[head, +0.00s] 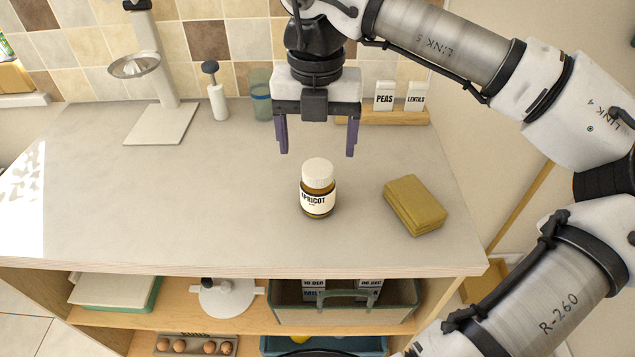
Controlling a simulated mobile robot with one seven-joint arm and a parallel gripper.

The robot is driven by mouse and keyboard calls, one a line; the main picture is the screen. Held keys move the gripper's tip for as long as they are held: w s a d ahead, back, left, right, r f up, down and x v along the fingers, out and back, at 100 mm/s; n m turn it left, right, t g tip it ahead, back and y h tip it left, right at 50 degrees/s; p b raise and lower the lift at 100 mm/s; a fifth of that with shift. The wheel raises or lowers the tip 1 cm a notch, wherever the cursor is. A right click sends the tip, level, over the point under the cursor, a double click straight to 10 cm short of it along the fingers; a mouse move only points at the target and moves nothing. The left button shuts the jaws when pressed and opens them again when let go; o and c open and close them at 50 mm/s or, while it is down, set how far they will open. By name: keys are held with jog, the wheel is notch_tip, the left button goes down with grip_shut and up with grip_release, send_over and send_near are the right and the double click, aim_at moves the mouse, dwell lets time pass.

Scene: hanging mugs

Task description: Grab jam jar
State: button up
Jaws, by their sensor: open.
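The jam jar (318,188) stands upright on the counter, with a white lid, amber contents and a label reading "APRICOT". My gripper (317,151) is open and empty, fingers pointing down. Its two purple fingers are spread apart, and in the head view they appear just above and behind the jar, one on each side of the lid. The fingers do not appear to touch the jar. The exact height and depth between them cannot be told from this one view.
A yellow-green block (414,205) lies right of the jar. Behind stand a wooden rack (386,117) with PEAS and LENTILS cards, a bluish glass (261,95), a white bottle (217,98) and a white stand (160,123). The counter (220,200) left of the jar is clear.

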aim_at(318, 182)
notch_tip(318, 182, down, 10)
jog(key=shift+r+p, duration=0.25)
jog(key=shift+p, duration=0.8)
jog(key=c, duration=1.3)
jog(key=shift+r, duration=0.15)
